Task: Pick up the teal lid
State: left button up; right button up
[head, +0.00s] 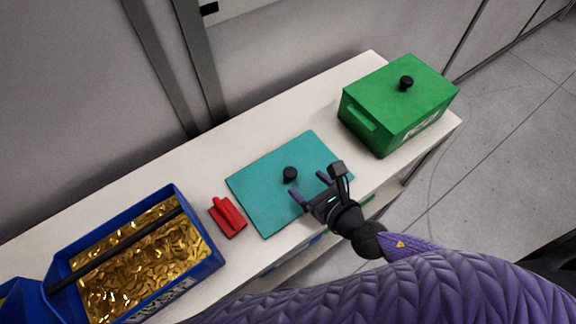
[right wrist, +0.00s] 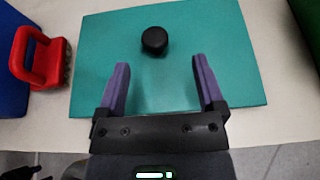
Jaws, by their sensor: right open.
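The teal lid (head: 262,199) is a flat rectangle with a round black knob (head: 290,174) near its middle. It lies on the white bench top, and it also shows in the right wrist view (right wrist: 205,30). My right gripper (head: 311,186) is over the lid's right front part, open and empty. In the right wrist view its two purple fingers (right wrist: 160,76) point toward the knob (right wrist: 154,40), which is ahead of the tips and between their lines. Whether the fingers touch the lid I cannot tell. My left gripper is not in view.
A red handled brush (head: 228,217) lies just left of the lid. A blue bin (head: 204,262) of gold pieces with a dark bar across stands further left. A closed green box (head: 385,105) stands at the right end of the white bench (head: 165,170). A wall runs behind.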

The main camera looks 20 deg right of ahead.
aim_at(294, 176)
jog(key=x, duration=0.4)
jog(key=b+x, duration=0.1)
jog(key=x, duration=0.2)
jog(key=shift+s+a, duration=0.2)
jog(key=shift+a, duration=0.1)
grip_shut()
